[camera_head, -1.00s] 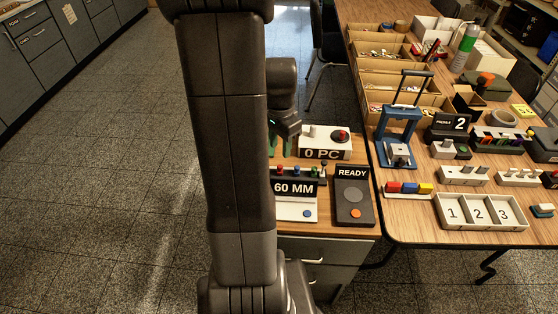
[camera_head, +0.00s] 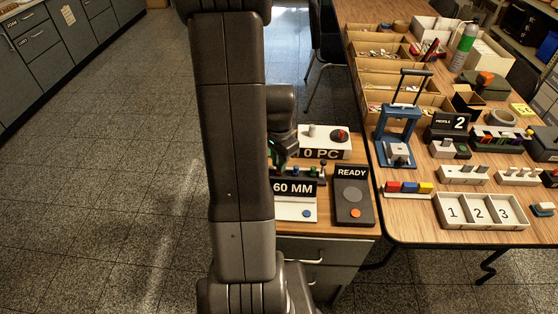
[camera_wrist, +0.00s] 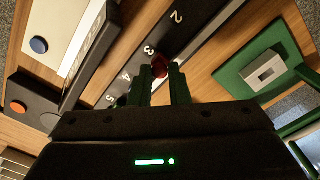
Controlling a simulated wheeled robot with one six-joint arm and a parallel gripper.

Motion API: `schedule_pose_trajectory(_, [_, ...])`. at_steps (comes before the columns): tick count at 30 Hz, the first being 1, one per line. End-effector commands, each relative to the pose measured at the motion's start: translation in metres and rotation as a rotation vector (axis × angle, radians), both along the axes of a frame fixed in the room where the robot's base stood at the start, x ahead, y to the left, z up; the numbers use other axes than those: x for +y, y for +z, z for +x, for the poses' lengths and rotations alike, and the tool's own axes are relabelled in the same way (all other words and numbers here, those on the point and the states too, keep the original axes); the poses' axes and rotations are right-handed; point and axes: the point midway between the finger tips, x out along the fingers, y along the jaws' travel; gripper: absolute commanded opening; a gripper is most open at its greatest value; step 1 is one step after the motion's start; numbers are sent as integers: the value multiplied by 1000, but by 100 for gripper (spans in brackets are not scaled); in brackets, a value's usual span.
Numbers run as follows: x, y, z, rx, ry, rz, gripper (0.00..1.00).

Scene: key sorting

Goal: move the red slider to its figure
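The red slider's knob (camera_wrist: 160,66) shows in the wrist view on a dark scale strip (camera_wrist: 135,62) with white figures, near the 3. My gripper (camera_wrist: 161,72) is at the knob, one finger on each side of it. The fingers stand apart and the red fills the gap between their tips; whether they press on it I cannot tell. In the head view my gripper (camera_head: 281,152) is low over the slider unit, and the red knob is not clearly seen there. A sign (camera_head: 294,188) reading 60 MM stands in front of the sliders.
A panel (camera_head: 353,196) marked READY with an orange button is right of the sliders. A white box (camera_head: 322,143) with a red knob, marked 0 PC, stands behind. A green fixture (camera_wrist: 262,68) lies right in the wrist view. The large table (camera_head: 400,220) holds several other devices.

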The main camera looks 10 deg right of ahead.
Motion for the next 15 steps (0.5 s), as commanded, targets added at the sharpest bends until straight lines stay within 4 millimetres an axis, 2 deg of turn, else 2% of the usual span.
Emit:
schedule_pose_trajectory(7, [5,0,2,0,2,0,0])
schedule_pose_trajectory(15, [40,0,13,-1,4,0,0])
